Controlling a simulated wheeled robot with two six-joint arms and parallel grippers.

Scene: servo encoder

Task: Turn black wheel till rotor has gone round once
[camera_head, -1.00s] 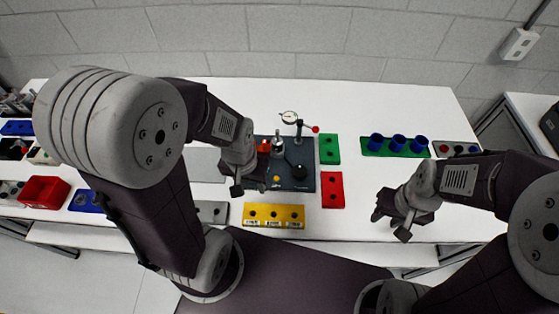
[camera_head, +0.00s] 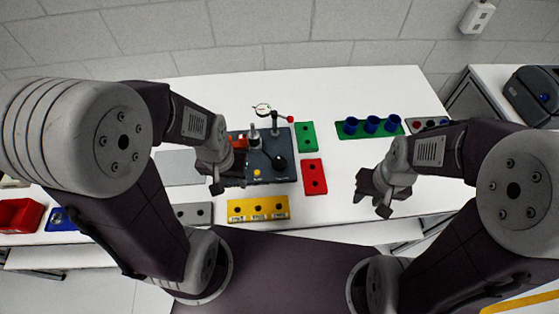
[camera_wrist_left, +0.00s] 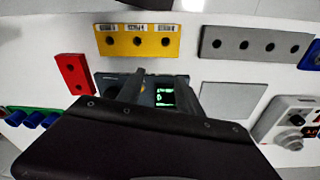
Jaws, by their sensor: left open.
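The dark grey device (camera_head: 285,177) stands on the white table, partly hidden by my left arm. The black wheel (camera_head: 279,163) is on its top at the right, beside a yellow button (camera_head: 257,173). A silver upright part (camera_head: 254,139), perhaps the rotor, stands near the back. My left gripper (camera_head: 228,185) is open and empty over the device's left front edge, apart from the wheel. In the left wrist view, its dark fingers (camera_wrist_left: 161,88) are spread, with a lit green display (camera_wrist_left: 166,97) between them. My right gripper (camera_head: 371,204) is open and empty, right of the device.
A dial gauge (camera_head: 263,110) rises behind the device. A green block (camera_head: 306,136), a red block (camera_head: 314,177) and a yellow block (camera_head: 258,208) lie close around it. Blue cups (camera_head: 372,124) stand at the back right. Table between red block and right gripper is clear.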

